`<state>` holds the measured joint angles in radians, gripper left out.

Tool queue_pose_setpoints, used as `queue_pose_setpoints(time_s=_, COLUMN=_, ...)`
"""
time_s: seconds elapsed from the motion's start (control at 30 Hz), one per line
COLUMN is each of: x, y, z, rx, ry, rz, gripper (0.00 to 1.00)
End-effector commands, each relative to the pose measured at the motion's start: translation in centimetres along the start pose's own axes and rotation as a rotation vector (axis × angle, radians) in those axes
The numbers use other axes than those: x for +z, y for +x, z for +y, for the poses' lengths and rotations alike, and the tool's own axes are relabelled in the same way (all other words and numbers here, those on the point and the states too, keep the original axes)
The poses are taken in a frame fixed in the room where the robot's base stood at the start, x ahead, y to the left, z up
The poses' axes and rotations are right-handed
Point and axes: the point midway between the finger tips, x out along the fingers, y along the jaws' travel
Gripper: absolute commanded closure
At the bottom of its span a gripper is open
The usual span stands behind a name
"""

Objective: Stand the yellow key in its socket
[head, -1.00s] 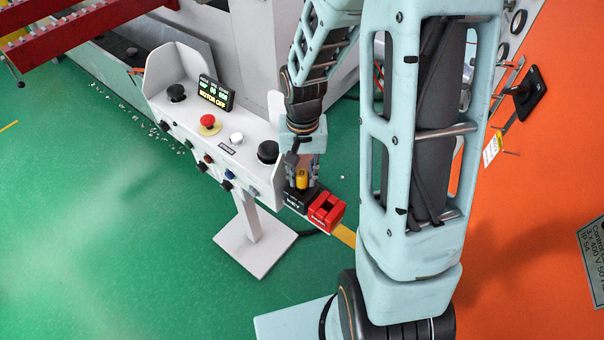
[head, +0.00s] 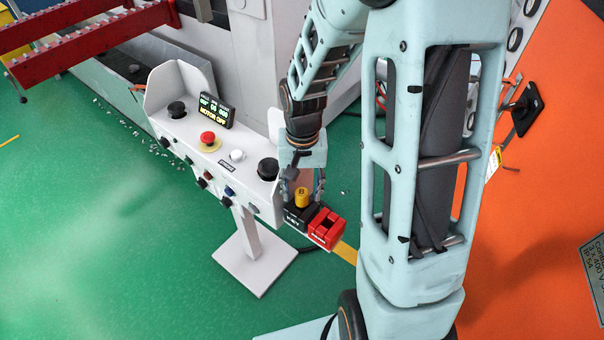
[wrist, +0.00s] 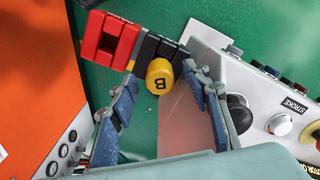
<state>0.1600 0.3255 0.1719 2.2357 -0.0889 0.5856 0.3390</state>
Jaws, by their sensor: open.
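The yellow key (head: 301,197) stands upright at the black block (head: 297,217), which carries white lettering like "KEY". In the wrist view the round top of the key (wrist: 159,80) faces me with a dark letter on it. Its lower end is hidden, so I cannot tell how deep it sits in the block. My gripper (head: 302,192) points down over the key, with one finger on each side. In the wrist view there are gaps between the key and both fingers. The jaws are open and hold nothing.
A red slotted block (head: 326,229) adjoins the black block. A white control console (head: 222,160) with buttons and a display stands close to the left of my gripper. The green floor (head: 110,230) farther left is open. An orange surface (head: 530,240) lies on the right.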

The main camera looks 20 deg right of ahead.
Motion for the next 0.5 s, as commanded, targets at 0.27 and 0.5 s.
queue_pose_setpoints(time_s=0.27, x=-0.2, y=-5.6, z=0.0, rx=-0.002, ry=0.001, rz=0.007, gripper=0.56)
queue_pose_setpoints(time_s=0.5, x=-0.1, y=-9.6, z=0.0, rx=-0.001, ry=0.001, rz=0.003, gripper=0.56)
